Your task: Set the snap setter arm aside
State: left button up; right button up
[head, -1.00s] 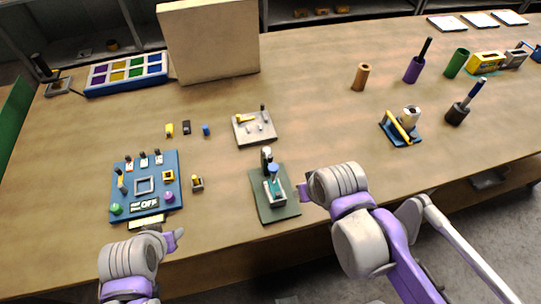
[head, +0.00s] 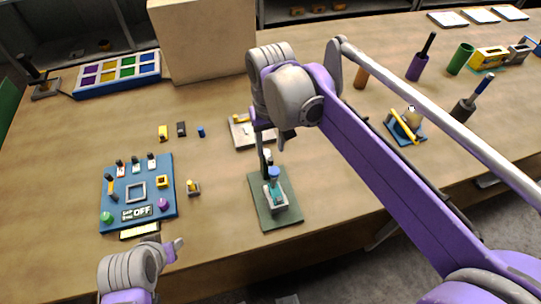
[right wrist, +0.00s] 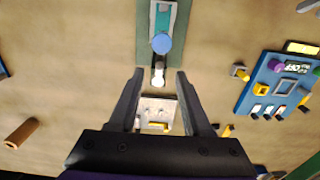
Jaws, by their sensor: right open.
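A small press-like device (head: 275,197) with a teal part and a blue round top stands on a dark green mat (head: 287,215). It looks like the snap setter. A dark upright with a pale rounded top (head: 266,156) is at its back. My right gripper (head: 270,137) is above that back end. In the right wrist view the open jaws (right wrist: 160,78) are empty, with the silver knob (right wrist: 158,75) seen between the fingertips; I cannot tell the height gap. My left gripper (head: 172,250) is at the table's front edge, and its jaw state is unclear.
A grey plate with small tools (head: 240,133) lies just behind the mat, partly hidden by my right arm. A blue board (head: 168,205) with switches is to the left. A blue and yellow stand (head: 402,138) is to the right. Bare tabletop lies right of the mat.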

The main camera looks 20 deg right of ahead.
aim_at(271, 159)
jog(key=shift+f, duration=2.4)
grip_shut()
